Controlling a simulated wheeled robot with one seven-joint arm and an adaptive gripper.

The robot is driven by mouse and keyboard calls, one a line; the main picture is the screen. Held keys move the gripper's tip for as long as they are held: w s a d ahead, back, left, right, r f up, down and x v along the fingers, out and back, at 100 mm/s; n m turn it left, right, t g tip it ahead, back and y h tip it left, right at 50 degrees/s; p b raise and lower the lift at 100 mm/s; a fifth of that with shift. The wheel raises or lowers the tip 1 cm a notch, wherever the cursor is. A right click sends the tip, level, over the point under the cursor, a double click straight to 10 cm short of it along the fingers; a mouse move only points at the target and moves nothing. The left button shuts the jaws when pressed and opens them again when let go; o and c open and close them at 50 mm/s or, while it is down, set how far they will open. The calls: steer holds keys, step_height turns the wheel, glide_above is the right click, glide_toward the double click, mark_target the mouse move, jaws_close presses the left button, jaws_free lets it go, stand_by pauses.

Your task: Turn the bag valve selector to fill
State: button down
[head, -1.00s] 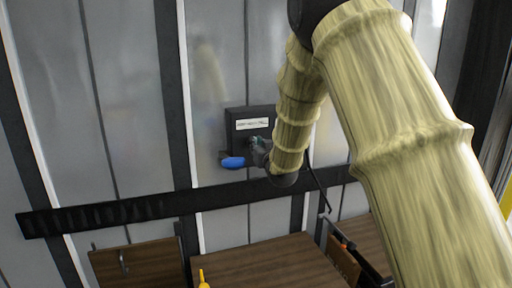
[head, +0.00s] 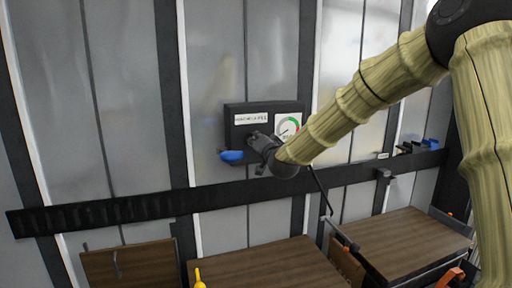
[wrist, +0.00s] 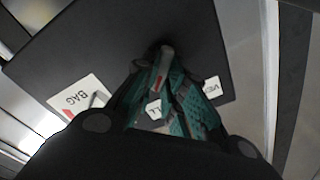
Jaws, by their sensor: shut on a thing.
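The dark valve panel (head: 240,132) is mounted on the grey wall in the head view, with a white label strip along its top. My gripper (head: 258,143) is at the front of this panel. In the wrist view the panel (wrist: 110,40) carries a "BAG" label (wrist: 77,97), a partly hidden label (wrist: 212,88) at right, and one ending in "LL" (wrist: 154,109) between the fingers. My teal-padded gripper (wrist: 165,80) is shut on the selector (wrist: 163,60), a grey lever with a red mark. The fingers hide most of it, and its exact pointing is hard to tell.
A round gauge (head: 288,127) with a green and red scale sits at the panel's right. A blue handle (head: 231,156) sticks out at its lower left. A black rail (head: 120,210) crosses the wall below. Brown-topped surfaces (head: 265,268) stand beneath, with a yellow item (head: 199,278) in front.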

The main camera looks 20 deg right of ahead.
steer(key=shift+f+m+b, duration=0.15)
steer(key=shift+m+b, duration=0.2)
steer(key=shift+m, duration=0.25)
steer(key=c, duration=1.5)
jaws_free()
steer(key=s, duration=1.2)
steer(key=shift+d, duration=0.25)
